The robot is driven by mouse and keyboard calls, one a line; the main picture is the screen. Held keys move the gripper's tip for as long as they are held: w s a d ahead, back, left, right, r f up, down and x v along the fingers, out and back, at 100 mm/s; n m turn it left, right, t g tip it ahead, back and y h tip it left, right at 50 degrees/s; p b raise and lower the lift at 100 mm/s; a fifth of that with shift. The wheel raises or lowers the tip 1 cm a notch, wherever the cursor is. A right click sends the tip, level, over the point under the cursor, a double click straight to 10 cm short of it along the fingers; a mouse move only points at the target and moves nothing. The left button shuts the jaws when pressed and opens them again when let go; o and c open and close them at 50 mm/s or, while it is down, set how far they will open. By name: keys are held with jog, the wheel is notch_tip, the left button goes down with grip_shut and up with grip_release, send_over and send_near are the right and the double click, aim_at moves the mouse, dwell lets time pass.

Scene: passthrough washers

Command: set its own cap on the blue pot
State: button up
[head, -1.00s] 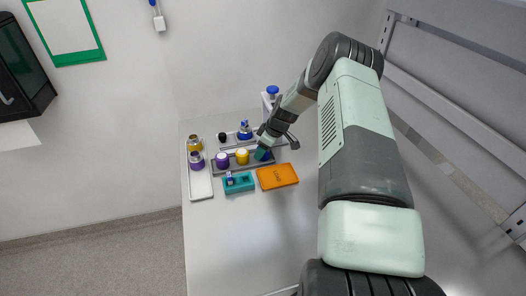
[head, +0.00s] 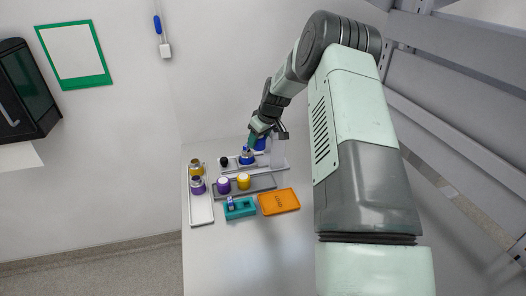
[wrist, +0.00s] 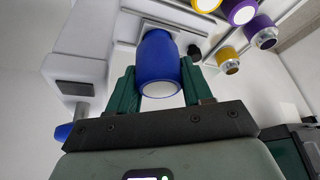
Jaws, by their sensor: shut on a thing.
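My gripper (head: 256,136) is shut on the blue cap (head: 260,144), which hangs above the back tray. In the wrist view the green fingers (wrist: 160,92) press on both sides of the blue cap (wrist: 158,62), whose white end faces the camera. The blue pot (head: 246,158), with a metallic neck, stands upright on the back tray, just below and left of the cap. The cap and pot look apart, though their exact gap is hard to tell. The pot is not clearly visible in the wrist view.
A pale stand (head: 278,152) rises close right of the gripper. Purple (head: 223,185) and yellow (head: 243,181) caps sit on the grey tray in front. Yellow (head: 196,168) and purple (head: 197,185) pots stand on the left tray. A teal holder (head: 240,208) and orange tray (head: 279,202) lie nearer.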

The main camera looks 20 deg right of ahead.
aim_at(246, 145)
jog(key=w+a+r+m, duration=0.1)
jog(key=w, duration=0.1)
jog(key=w+a+m+h, duration=0.1)
jog(key=w+m, duration=0.1)
jog(key=w+a+r+m, duration=0.1)
jog(key=w, duration=0.2)
jog(key=shift+r+m+h, duration=0.3)
jog(key=shift+m+h, duration=0.1)
jog(key=shift+f, duration=2.45)
jog(key=shift+f, duration=0.1)
jog(key=shift+f, duration=0.85)
jog(key=shift+f, duration=0.1)
jog(key=shift+f+t, duration=0.3)
jog(key=shift+f, duration=0.15)
jog(key=shift+f, duration=0.45)
